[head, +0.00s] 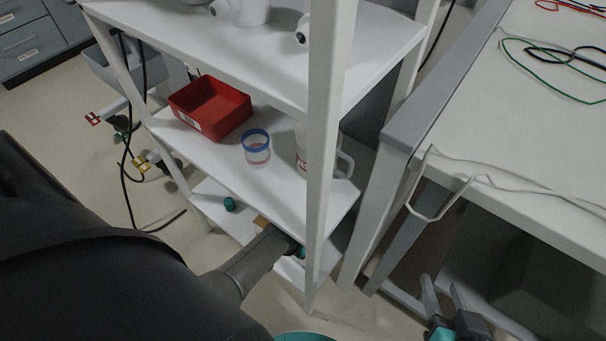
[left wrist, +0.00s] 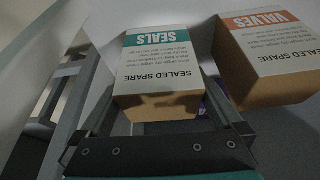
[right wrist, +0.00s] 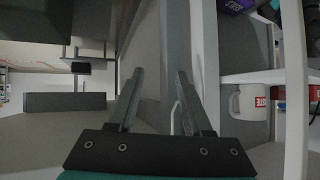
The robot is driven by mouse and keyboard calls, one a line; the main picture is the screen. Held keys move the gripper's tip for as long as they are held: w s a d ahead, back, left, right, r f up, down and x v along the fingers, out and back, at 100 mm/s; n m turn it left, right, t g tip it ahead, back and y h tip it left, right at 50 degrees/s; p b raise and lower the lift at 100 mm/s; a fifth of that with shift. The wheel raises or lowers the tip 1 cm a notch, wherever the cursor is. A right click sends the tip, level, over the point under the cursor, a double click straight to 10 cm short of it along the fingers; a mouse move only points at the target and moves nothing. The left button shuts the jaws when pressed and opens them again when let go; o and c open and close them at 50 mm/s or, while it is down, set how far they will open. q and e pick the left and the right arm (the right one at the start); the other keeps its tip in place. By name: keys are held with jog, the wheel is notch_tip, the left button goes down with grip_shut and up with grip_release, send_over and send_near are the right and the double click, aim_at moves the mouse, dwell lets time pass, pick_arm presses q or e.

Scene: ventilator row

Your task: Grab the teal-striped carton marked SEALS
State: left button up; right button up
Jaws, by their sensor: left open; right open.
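The teal-striped SEALS carton (left wrist: 156,62) is a brown box with a white label, in the middle of the left wrist view. My left gripper (left wrist: 153,100) is open, with one finger to each side of the carton's near end; I cannot tell whether they touch it. The orange-striped VALVES carton (left wrist: 268,58) stands just right of it. In the head view my left arm reaches into the lower shelf, where the post and arm hide most of the gripper. My right gripper (head: 444,292) is open and empty beside the workbench.
The white shelf rack's front post (head: 324,150) stands close to my left arm. A red bin (head: 211,106), a blue-rimmed jar (head: 256,147) and a white mug (right wrist: 249,102) are on the shelf above. The workbench (head: 520,130) is at the right. A teal cap (head: 230,204) lies lower down.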

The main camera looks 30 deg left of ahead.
pick_arm(q)
jog(key=shift+w+f+b, duration=0.3)
jog(key=shift+f+b, duration=0.25)
jog(key=shift+f, duration=0.1)
jog(key=shift+w+f+b, duration=0.2)
jog(key=shift+f+b, duration=0.15)
jog(key=shift+f, duration=0.05)
pick_arm(e)
jog(key=shift+w+a+r+t+y, duration=0.1)
jog(key=shift+a+r+t+y, duration=0.35)
jog(key=shift+a+t, duration=0.4)
jog(key=shift+w+a+r+t+y, duration=0.1)
jog(key=shift+a+r+t+y, duration=0.35)
jog(key=shift+a+t, duration=0.4)
pick_arm(q)
jog(key=shift+c, duration=0.4)
pick_arm(e)
jog(key=shift+d, duration=0.15)
pick_arm(q)
jog(key=c, duration=1)
